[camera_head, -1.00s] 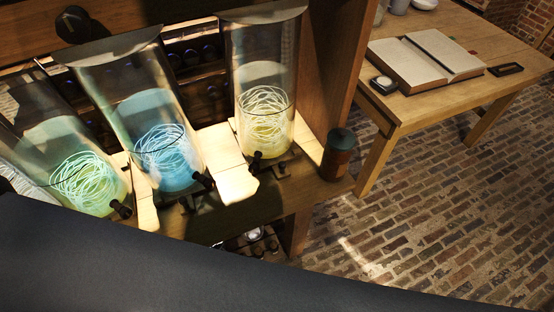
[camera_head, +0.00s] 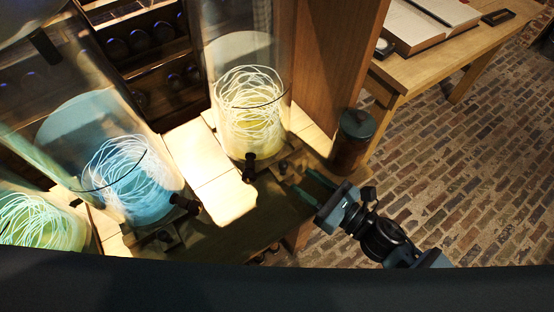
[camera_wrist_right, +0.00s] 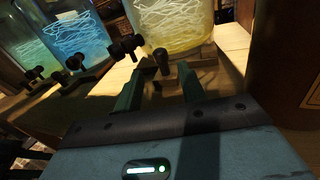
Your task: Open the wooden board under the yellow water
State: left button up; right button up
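The jar of yellow water (camera_head: 250,110), with pale loops inside and a black tap (camera_head: 250,165), stands on the wooden shelf. It also shows at the top of the wrist view (camera_wrist_right: 172,22). A small dark knob (camera_head: 283,168) stands on the wood just below and right of the tap; the wrist view shows this knob (camera_wrist_right: 162,62) more closely. My right gripper (camera_head: 298,184) is open and empty, its fingers pointing at the knob from the front right. In the wrist view the knob shows between and beyond the fingertips (camera_wrist_right: 160,85). My left gripper is out of view.
Jars of blue water (camera_head: 130,180) and green water (camera_head: 40,220) stand to the left. A dark-lidded brown canister (camera_head: 352,140) stands close right of my right gripper. A table with an open book (camera_head: 425,22) is at the upper right, above open brick floor (camera_head: 450,170).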

aim_at(283, 166)
jog(key=shift+w+a+r, duration=0.1)
jog(key=shift+w+a, duration=0.1)
jog(key=shift+p+x, duration=0.35)
jog(key=shift+x, duration=3.15)
jog(key=shift+c, duration=0.4)
grip_shut()
